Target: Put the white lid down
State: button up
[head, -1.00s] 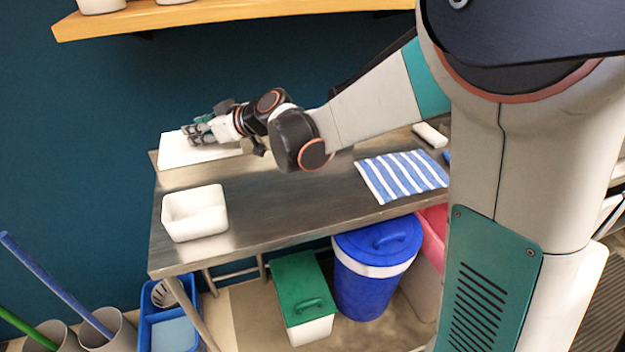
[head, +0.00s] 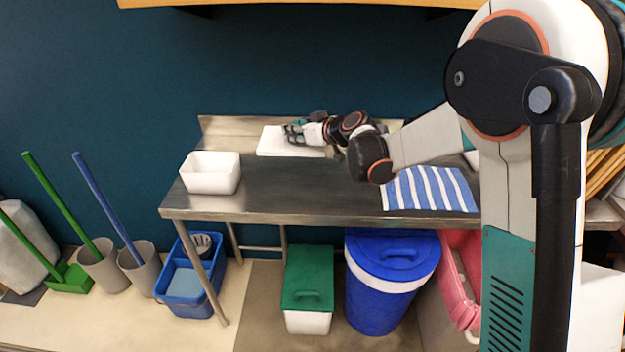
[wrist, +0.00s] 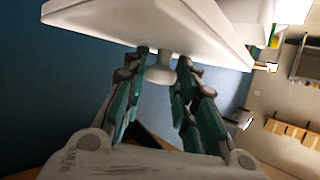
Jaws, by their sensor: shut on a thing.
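The white lid (head: 275,142) is a flat rectangular plate near the back of the steel table, at its left half in the head view. In the wrist view the lid (wrist: 150,22) fills the top, with a round knob (wrist: 160,72) between the fingers. My gripper (head: 293,134) is at the lid's right part, and in the wrist view its teal fingers (wrist: 164,68) are closed around the knob. Whether the lid touches the tabletop is hard to tell from the head view.
A white open container (head: 211,174) stands at the table's left end. A blue-striped cloth (head: 430,190) lies to the right. The steel tabletop (head: 290,190) between them is clear. A wooden shelf (head: 300,4) hangs above. Bins and a blue bucket (head: 190,280) are on the floor.

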notch_tip(320, 180, down, 17)
jog(key=b, duration=0.5)
jog(key=shift+r, duration=0.2)
jog(key=shift+f, duration=0.2)
jog(key=o, duration=1)
jog(key=shift+r, duration=0.1)
